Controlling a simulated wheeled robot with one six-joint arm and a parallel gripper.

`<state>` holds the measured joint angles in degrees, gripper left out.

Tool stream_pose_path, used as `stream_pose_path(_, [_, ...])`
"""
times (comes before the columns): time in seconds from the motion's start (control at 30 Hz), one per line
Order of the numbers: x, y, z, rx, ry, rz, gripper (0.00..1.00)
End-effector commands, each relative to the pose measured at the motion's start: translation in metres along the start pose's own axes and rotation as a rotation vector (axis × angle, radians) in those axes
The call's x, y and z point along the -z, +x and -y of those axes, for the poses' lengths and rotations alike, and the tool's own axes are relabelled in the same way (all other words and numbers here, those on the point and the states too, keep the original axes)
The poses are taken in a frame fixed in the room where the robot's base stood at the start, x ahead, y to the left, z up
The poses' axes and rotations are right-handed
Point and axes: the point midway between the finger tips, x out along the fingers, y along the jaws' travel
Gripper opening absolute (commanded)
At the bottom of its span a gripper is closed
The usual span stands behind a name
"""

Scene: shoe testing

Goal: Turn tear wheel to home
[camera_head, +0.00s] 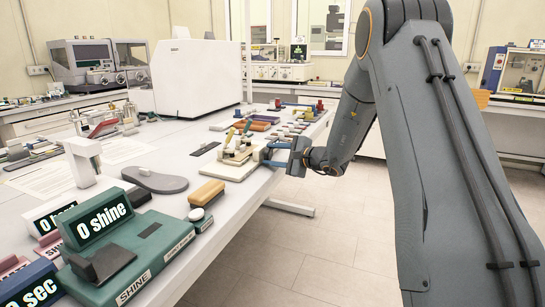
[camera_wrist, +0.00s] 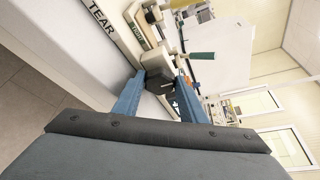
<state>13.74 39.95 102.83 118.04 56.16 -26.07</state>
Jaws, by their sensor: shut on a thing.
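The tear wheel (camera_wrist: 159,82) is a small dark knob on the side of a cream tester, seen in the wrist view. The blue fingers of my gripper (camera_wrist: 160,86) stand on either side of the wheel and are shut on it. A light mark shows on the wheel's face. The white base below the tester carries the word TEAR (camera_wrist: 101,23). In the head view my gripper (camera_head: 273,154) is at the right edge of the bench, against the cream tear tester (camera_head: 232,170). The wheel is hidden there by my gripper.
A green SHINE box (camera_head: 135,255) with a "0 shine" display stands at the near left. A grey sole (camera_head: 155,181) and a tan brush block (camera_head: 207,193) lie on the white bench. Small coloured blocks lie beyond the tester. The floor right of the bench is clear.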

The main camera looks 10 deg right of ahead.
Motion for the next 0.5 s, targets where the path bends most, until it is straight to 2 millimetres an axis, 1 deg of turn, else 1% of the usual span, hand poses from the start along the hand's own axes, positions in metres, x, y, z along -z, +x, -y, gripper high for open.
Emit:
stream_pose_path(0.13, [0.0, -0.0002, -0.0001, -0.001, -0.002, 0.0, 0.16])
stream_pose_path(0.17, [0.0001, -0.0002, -0.0001, -0.001, -0.001, 0.0, 0.41])
stream_pose_path(0.2, [0.0001, -0.0002, -0.0002, -0.001, -0.001, 0.0, 0.48])
stream_pose_path(0.27, [0.0001, -0.0002, -0.0007, -0.002, -0.001, 0.0, 0.57])
stream_pose_path(0.5, [0.0001, 0.0003, -0.0042, -0.007, 0.002, 0.0, 0.57])
